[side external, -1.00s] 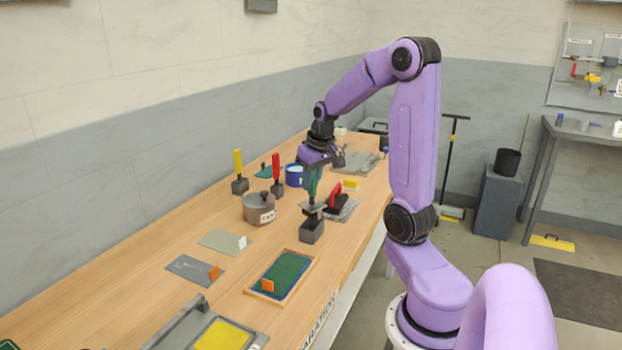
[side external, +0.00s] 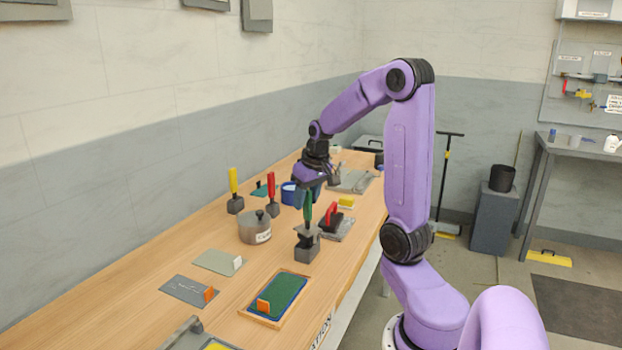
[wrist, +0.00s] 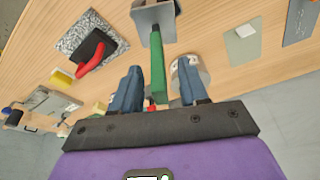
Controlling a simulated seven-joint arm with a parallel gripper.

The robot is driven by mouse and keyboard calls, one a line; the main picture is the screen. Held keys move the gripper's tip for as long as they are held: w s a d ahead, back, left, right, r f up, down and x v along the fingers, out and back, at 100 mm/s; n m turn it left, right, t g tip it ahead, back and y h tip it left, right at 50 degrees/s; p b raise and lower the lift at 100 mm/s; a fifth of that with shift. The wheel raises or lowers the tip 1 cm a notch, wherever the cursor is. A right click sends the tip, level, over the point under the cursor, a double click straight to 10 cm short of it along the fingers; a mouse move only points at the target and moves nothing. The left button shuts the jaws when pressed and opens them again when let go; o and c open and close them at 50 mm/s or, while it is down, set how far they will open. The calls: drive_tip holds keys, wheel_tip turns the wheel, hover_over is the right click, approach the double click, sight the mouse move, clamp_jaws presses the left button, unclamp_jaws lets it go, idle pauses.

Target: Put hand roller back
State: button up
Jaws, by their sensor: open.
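A green-handled tool (side external: 308,208), which I take to be the hand roller, stands upright in a grey block holder (side external: 306,248) on the wooden bench. Its working end is hidden in the holder. In the wrist view its green handle (wrist: 158,65) runs up between my fingers, with the grey holder (wrist: 155,15) at its far end.
A lidded grey pot (side external: 258,228) stands to the left, with red-handled (side external: 271,190) and yellow-handled (side external: 234,185) tools behind. A red-handled black tool (side external: 332,215) sits on a speckled slab at right. A green mat in a wooden frame (side external: 275,298) lies in front.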

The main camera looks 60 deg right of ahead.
drive_tip(key=v, duration=1.2)
drive_tip(key=s+a+f+n+g+y, duration=0.1)
drive_tip(key=a+f+n, duration=0.25)
drive_tip(key=a, duration=0.65)
drive_tip(key=s+a+f+n+y, duration=0.1)
drive_tip(key=a+f+n, duration=0.3)
drive_tip(key=a, duration=0.7)
drive_tip(key=s+a+f+n+g, duration=0.1)
drive_tip(key=s+a+f+n, duration=0.1)
drive_tip(key=s+a+n, duration=0.2)
drive_tip(key=s+a+f+n, duration=0.3)
drive_tip(key=s+a+n, duration=0.1)
drive_tip(key=s, duration=0.7)
drive_tip(key=shift+a+f+n+g, duration=0.2)
drive_tip(key=shift+n+g, duration=0.2)
drive_tip(key=shift+n, duration=0.45)
drive_tip(key=shift+o, duration=1.2)
